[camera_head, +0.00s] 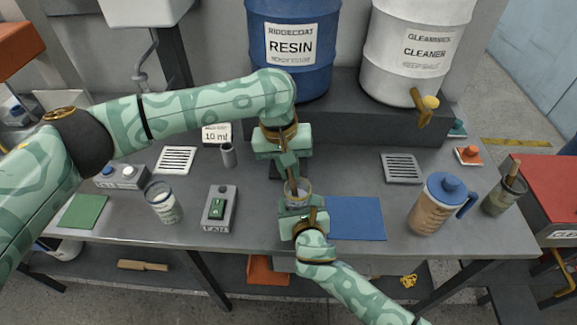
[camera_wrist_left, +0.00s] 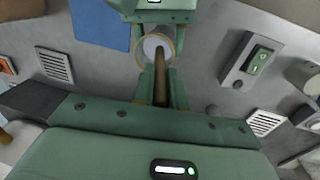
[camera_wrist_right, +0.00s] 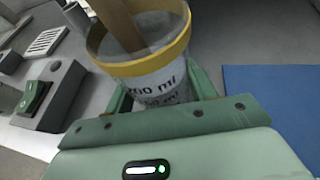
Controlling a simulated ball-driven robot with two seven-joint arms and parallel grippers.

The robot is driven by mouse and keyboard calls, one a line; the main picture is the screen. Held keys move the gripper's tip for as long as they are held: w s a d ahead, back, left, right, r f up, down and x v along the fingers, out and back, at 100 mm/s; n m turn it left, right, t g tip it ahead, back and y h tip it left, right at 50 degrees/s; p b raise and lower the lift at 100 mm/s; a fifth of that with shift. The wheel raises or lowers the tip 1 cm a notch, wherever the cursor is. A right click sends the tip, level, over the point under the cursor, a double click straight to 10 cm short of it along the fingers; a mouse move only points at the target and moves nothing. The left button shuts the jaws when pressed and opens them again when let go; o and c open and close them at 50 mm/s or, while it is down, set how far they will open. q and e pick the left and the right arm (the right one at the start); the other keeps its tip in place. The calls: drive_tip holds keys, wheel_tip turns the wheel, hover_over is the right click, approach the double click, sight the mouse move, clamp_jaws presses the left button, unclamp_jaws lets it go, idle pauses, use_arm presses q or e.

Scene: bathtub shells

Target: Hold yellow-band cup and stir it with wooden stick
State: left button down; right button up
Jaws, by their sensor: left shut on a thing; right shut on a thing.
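The yellow-band cup (camera_head: 299,188) is clear with dark volume marks and a yellow rim; it stands upright near the table's middle. My right gripper (camera_head: 303,213) is shut around its near side; in the right wrist view the cup (camera_wrist_right: 150,68) fills the space between the fingers. My left gripper (camera_head: 289,168) is above the cup, shut on the wooden stick (camera_wrist_right: 120,25). The stick also shows in the left wrist view (camera_wrist_left: 160,75), running down into the cup. Its lower end is hidden by the cup's grey contents.
A blue mat (camera_head: 357,218) lies right of the cup, with a lidded pitcher (camera_head: 435,203) beyond. A scale or switch box (camera_head: 219,209) and another clear cup (camera_head: 163,202) stand to the left. The blue resin drum (camera_head: 293,75) and white cleaner drum (camera_head: 408,70) stand behind.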

use_arm(q)
wheel_tip(320, 180, up, 12)
drive_tip(key=a, duration=0.1)
drive_tip(key=shift+a+f, duration=0.15)
drive_tip(key=shift+a, duration=0.2)
idle(0.4)
idle(0.4)
wheel_tip(320, 180, up, 4)
idle(0.4)
idle(0.7)
use_arm(e)
drive_tip(key=o, duration=1)
drive_tip(key=shift+c, duration=0.2)
